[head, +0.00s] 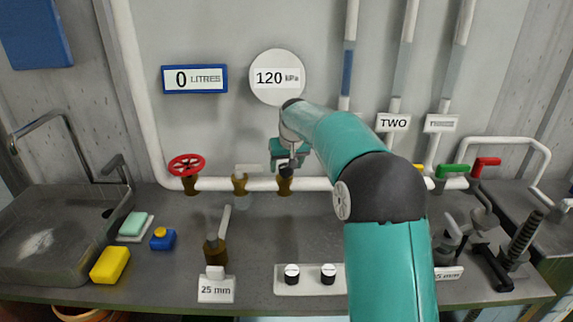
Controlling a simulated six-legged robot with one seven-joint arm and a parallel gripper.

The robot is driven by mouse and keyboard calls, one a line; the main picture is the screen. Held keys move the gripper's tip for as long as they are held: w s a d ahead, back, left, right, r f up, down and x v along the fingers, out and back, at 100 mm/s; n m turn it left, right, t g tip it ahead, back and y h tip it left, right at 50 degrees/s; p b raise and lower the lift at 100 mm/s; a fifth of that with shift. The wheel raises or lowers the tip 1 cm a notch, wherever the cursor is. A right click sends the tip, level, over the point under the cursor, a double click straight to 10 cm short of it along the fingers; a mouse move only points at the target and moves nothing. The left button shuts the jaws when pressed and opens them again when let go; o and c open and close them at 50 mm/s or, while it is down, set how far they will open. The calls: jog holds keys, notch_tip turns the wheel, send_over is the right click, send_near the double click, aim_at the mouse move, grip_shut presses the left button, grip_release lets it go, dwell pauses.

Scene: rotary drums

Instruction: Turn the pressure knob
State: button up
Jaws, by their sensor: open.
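A brass fitting (284,186) on the white pipe carries a dark knob (286,167) on top, below the round 120 kPa gauge (277,77). No label marks it as the pressure knob. My gripper (286,161) is open and points down at this dark knob. Its fingers are small and partly merge with the knob, so I cannot tell whether they touch it. Two black knobs with white tops, a left one (291,274) and a right one (328,274), stand on a white panel at the bench front.
A red handwheel (186,165) and a pale tap (245,179) sit left on the pipe (213,183). Green (453,171) and red (486,163) levers stand right. My arm hides the bench's middle right.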

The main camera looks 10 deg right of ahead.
jog(key=shift+f, duration=0.1)
jog(key=c, duration=1)
jog(key=shift+o, duration=0.2)
jog(key=shift+n, duration=0.4)
jog(key=n+y, duration=0.1)
jog(key=n, duration=0.1)
jog(key=n+g+y, duration=0.1)
jog(key=n, duration=0.2)
jog(key=shift+w+d, duration=0.15)
jog(key=shift+d, duration=0.05)
jog(key=n, duration=0.2)
jog(key=n+g+y, duration=0.1)
jog(key=n, duration=0.1)
jog(key=shift+n+y, duration=0.3)
jog(key=shift+n, duration=0.1)
jog(key=shift+w+n+g, duration=0.1)
jog(key=shift+n+g, duration=0.5)
jog(key=shift+n, duration=0.9)
